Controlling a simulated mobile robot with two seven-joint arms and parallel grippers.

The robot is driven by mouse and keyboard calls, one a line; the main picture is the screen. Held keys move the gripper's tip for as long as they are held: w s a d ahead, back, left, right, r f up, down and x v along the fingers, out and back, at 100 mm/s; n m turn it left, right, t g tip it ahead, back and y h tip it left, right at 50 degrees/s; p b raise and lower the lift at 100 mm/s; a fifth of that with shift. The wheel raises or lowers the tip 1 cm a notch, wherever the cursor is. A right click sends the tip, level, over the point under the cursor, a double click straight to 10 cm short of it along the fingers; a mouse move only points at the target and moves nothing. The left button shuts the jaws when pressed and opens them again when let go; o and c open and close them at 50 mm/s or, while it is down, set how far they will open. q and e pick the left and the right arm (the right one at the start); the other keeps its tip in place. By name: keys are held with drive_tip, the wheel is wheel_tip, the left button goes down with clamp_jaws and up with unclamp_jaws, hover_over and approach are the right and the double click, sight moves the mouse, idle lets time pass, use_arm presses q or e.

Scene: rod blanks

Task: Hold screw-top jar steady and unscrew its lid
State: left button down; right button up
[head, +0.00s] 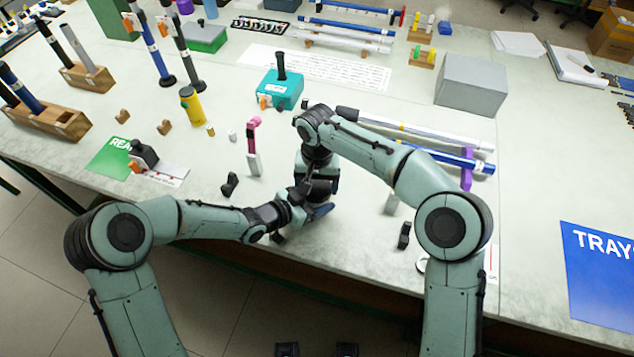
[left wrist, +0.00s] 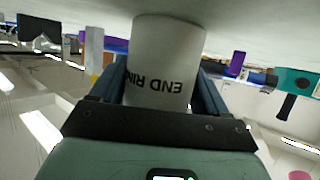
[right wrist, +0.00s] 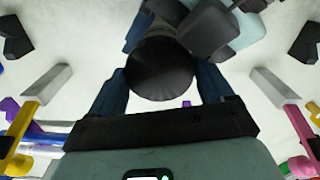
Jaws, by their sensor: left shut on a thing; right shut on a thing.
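The white jar (left wrist: 165,75), printed "END RIN…" upside down in the left wrist view, sits between the two fingers of my left gripper (left wrist: 163,85), which is shut on its body. Its round dark lid (right wrist: 160,72) is between the fingers of my right gripper (right wrist: 162,80), which is shut on it from above. In the head view my right gripper (head: 318,188) points down at the front of the bench, and my left gripper (head: 315,208) reaches in just below it. There my arms hide the jar and lid. I cannot tell whether the lid has turned.
A pink-and-grey piece (head: 253,145) stands left of the grippers, and a small black piece (head: 230,184) lies nearby. A teal box (head: 280,90) is behind. Long rods (head: 430,130) lie behind my right arm. A blue tray mat (head: 600,270) is at the right.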

drive_tip(key=o, duration=1)
drive_tip(key=shift+o, duration=0.3)
drive_tip(key=shift+r, duration=0.1)
